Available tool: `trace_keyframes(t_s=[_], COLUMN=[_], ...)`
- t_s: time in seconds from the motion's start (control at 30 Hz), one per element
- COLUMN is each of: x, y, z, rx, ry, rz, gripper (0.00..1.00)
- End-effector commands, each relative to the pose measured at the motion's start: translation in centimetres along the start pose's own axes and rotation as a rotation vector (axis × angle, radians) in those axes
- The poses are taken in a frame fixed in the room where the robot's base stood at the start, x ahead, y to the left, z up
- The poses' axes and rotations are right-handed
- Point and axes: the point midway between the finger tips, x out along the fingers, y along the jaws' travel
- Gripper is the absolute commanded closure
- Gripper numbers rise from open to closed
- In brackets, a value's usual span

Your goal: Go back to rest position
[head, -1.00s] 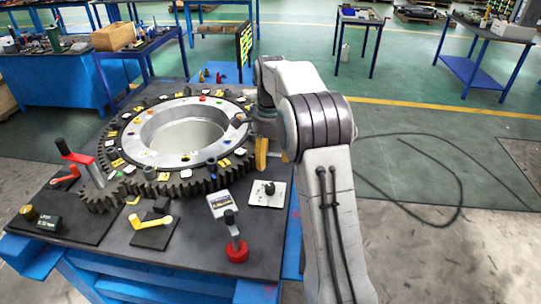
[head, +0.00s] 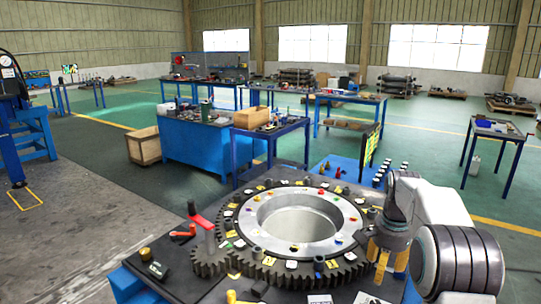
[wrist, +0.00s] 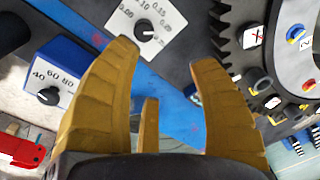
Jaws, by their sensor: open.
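In the head view my gripper (head: 388,262) hangs at the right side of the stand, close to the ring gear (head: 258,212). The arm reaches in from the lower right, bent at the elbow. A white dial plate (wrist: 145,25) with a black knob lies beyond the left finger. A blue dial box (wrist: 58,85) sits left of the fingers. The gear's toothed edge shows to the right.
A red-handled lever (head: 203,222) stands at the gear's left. A blue workbench (head: 195,150) and a blue-legged table (head: 268,140) with a wooden box stand behind. Another table (head: 497,130) is at the right. Green floor between them is open.

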Motion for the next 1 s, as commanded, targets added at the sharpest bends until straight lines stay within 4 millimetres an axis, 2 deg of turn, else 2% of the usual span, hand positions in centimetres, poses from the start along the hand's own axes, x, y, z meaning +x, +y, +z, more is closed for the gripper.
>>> trace_keyframes(t_s=[0.1,0.2,0.33,0.47,0.63,0.8,1.0], x=[2.3,5.3,6.7,6.2,4.5,2.6,0.8], y=[0.8,2.8,6.0,9.0,13.2,17.2,21.4], z=[0.7,2.3,4.7,7.6,11.8,15.9,19.8], rx=[-0.23,-0.424,-0.624,-0.775,-0.914,-0.968,-1.008], ry=[-0.016,-0.066,-0.113,-0.137,-0.14,-0.121,-0.079], rz=[0.016,0.054,0.075,0.077,0.069,0.057,0.033], gripper=[0.45,0.45,0.45,0.45,0.45,0.45,0.45])
